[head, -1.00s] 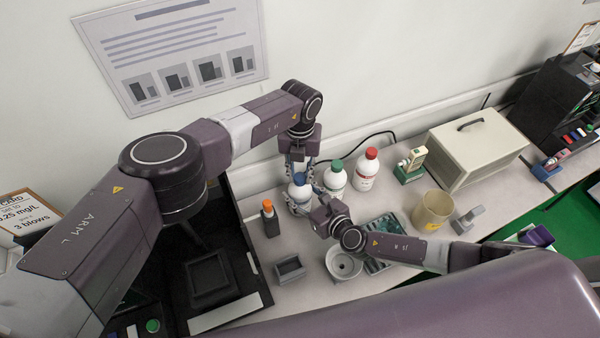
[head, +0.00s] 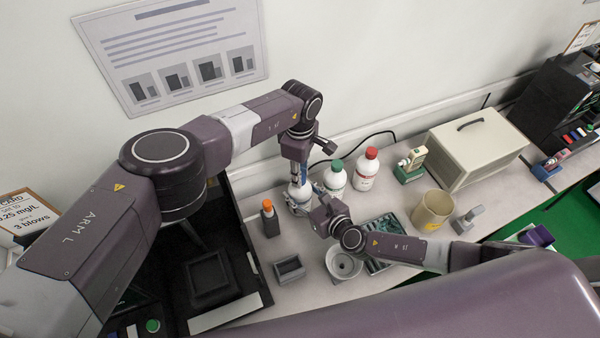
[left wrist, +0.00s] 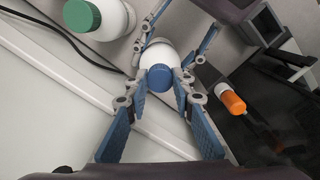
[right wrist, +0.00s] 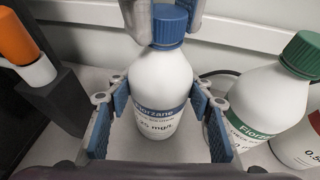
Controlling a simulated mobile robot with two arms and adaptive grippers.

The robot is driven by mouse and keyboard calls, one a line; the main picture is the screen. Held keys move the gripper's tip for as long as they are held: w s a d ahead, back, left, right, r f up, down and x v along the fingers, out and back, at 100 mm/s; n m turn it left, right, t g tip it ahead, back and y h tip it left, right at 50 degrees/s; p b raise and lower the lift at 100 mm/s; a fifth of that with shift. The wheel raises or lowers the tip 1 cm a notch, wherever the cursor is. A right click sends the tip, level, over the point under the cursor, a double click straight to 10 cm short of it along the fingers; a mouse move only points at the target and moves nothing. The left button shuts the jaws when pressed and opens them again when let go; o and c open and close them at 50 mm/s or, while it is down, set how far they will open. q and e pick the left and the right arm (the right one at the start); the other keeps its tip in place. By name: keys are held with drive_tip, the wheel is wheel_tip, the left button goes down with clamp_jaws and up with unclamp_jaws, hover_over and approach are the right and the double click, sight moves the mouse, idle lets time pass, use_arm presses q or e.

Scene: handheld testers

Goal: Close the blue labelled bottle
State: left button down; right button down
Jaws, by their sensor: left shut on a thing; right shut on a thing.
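The blue labelled bottle (head: 299,198) stands upright on the bench, a white bottle with a blue label band, clear in the right wrist view (right wrist: 160,90). Its blue cap (right wrist: 170,24) sits on the neck; whether it is tight cannot be told. My left gripper (left wrist: 161,78) comes from above, its fingers shut on the cap's sides; in the right wrist view they show at the top edge (right wrist: 168,15). My right gripper (right wrist: 160,105) is shut on the bottle's body from the front, with one blue pad at each side.
A green-capped bottle (head: 335,180) and a red-capped bottle (head: 366,170) stand close on the right. An orange-capped vial in a dark holder (head: 269,218) stands on the left. A grey cup (head: 343,262) and small tray (head: 289,269) lie in front.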

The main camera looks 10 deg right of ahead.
use_arm(q)
drive_tip(key=m, duration=0.3)
drive_tip(key=c, duration=1.6)
unclamp_jaws()
drive_tip(key=shift+r, duration=0.1)
wheel_tip(320, 180, up, 12)
drive_tip(key=shift+f, duration=0.1)
use_arm(e)
drive_tip(key=c, duration=0.9)
unclamp_jaws()
